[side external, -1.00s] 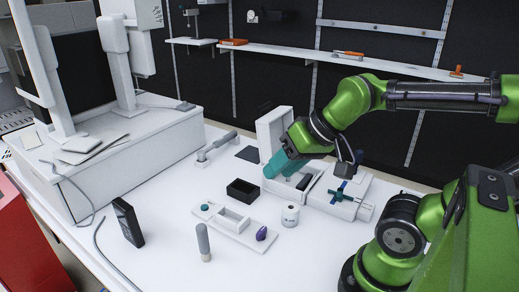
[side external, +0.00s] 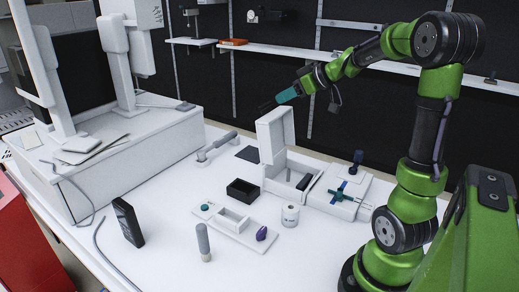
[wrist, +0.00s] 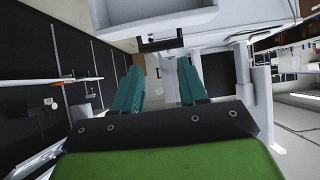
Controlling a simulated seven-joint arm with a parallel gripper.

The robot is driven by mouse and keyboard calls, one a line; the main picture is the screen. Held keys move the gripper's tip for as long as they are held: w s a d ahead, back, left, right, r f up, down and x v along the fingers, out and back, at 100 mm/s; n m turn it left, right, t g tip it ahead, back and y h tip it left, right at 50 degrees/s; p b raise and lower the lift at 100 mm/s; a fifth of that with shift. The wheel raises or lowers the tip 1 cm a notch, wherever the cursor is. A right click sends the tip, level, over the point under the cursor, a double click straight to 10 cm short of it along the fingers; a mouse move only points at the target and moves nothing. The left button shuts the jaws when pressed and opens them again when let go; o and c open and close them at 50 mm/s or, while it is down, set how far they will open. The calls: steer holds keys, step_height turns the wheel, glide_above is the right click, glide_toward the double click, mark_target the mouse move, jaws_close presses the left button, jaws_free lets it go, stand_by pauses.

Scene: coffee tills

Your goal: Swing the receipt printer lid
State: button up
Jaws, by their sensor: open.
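The receipt printer is a white box (side external: 292,186) on the white table, with a dark slot part inside. Its lid (side external: 275,137) stands raised, about upright, at the back left of the box. My gripper (side external: 268,104) is up in the air above the lid's top edge, pointing left, and appears clear of it in the side view. In the wrist view the two teal fingers (wrist: 160,85) are apart with nothing between them. A white panel at the top of the wrist view cannot be surely identified.
A white device with a blue cross strip (side external: 338,198) stands right of the printer. A paper roll (side external: 290,216), a black open box (side external: 242,191) and a white tray (side external: 240,237) stand in front. A grey-handled tool (side external: 216,147) lies left. A wall shelf (side external: 350,60) runs behind.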

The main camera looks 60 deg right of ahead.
mark_target(267, 105)
steer(key=x, duration=0.8)
steer(key=shift+s, duration=0.1)
jaws_close()
steer(key=shift+c, duration=1.4)
jaws_free()
